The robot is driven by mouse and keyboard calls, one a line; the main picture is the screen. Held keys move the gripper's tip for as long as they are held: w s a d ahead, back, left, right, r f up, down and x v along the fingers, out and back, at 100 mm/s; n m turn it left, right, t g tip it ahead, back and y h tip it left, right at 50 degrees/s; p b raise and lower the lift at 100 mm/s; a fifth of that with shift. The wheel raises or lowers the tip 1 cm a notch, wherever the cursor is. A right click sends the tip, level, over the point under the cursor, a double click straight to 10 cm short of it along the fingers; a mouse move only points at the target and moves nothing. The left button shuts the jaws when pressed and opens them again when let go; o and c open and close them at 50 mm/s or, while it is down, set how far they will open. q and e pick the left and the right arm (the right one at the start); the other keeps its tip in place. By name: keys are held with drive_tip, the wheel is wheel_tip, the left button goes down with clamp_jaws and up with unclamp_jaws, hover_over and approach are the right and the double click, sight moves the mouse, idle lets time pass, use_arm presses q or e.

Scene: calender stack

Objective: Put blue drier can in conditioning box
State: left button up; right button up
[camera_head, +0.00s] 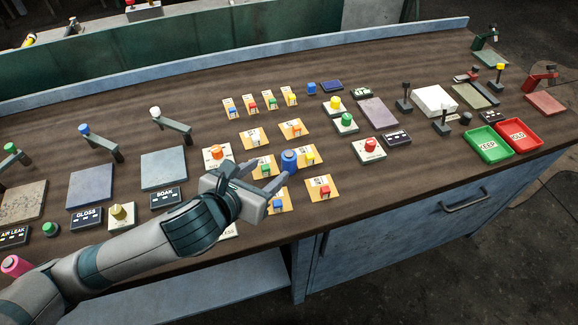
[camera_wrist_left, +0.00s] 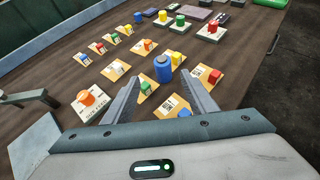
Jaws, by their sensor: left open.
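A blue can (camera_head: 289,161) stands upright among the small tan cards on the bench. It also shows in the left wrist view (camera_wrist_left: 163,68), just past and between my fingertips. My left gripper (camera_head: 269,174) is open, its fingers pointing at the can. In the left wrist view its fingers (camera_wrist_left: 162,80) lie on either side of the can's line; contact cannot be told. No box is clearly marked as the conditioning box. A pale open-looking box (camera_head: 435,101) stands at the right of the bench. My right gripper is not in view.
Tan cards with coloured blocks (camera_head: 255,138) surround the can closely. A smaller blue cylinder (camera_head: 311,88) stands farther back. Button blocks (camera_head: 346,122) lie to the right. A green KEEP tray (camera_head: 488,144) and red tray (camera_head: 519,135) sit near the right front edge.

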sight(286, 160)
use_arm(q)
drive_tip(key=p+x, duration=0.1)
drive_tip(key=x, duration=0.6)
drive_tip(key=shift+w, duration=0.1)
drive_tip(key=shift+w+d+f+p, duration=0.25)
drive_tip(key=shift+w+d+p, duration=0.15)
drive_tip(key=shift+w, duration=0.05)
drive_tip(key=x, duration=0.2)
drive_tip(key=shift+w+d+f+p, duration=0.2)
drive_tip(key=shift+d+f+p, duration=0.1)
drive_tip(key=shift+p, duration=0.1)
drive_tip(key=shift+w+d+f, duration=0.2)
drive_tip(key=shift+w+f, duration=0.05)
drive_tip(key=shift+w, duration=0.15)
